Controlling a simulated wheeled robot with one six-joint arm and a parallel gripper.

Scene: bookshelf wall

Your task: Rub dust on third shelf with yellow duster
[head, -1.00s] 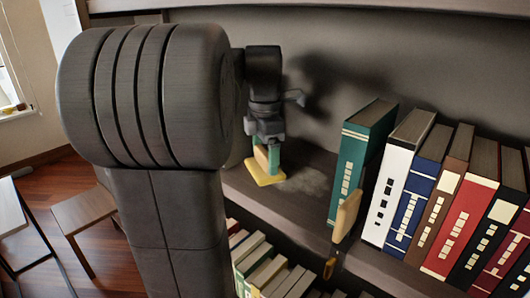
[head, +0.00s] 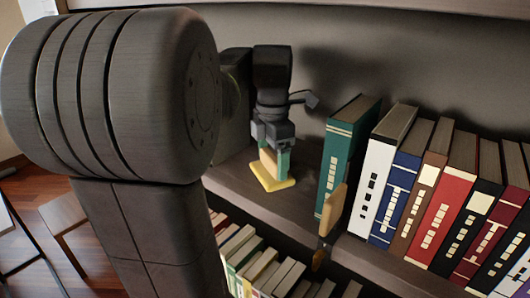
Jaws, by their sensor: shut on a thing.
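The yellow duster (head: 273,183) has a flat yellow pad and a tan upright part. It stands on the shelf board (head: 232,181) beside the green book. My gripper (head: 275,160) is shut on the duster from above, its teal fingertips around the tan part. The pad appears to rest on the board. I cannot make out a clear dust patch on the bare board to the right of the pad; any dust under the pad is hidden.
A green book (head: 346,150) stands right of the duster, followed by a white book (head: 376,180) and several others. A tan-handled tool (head: 332,211) is at the shelf's front edge. More books (head: 250,265) fill the shelf below. A wooden stool (head: 65,220) stands at left.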

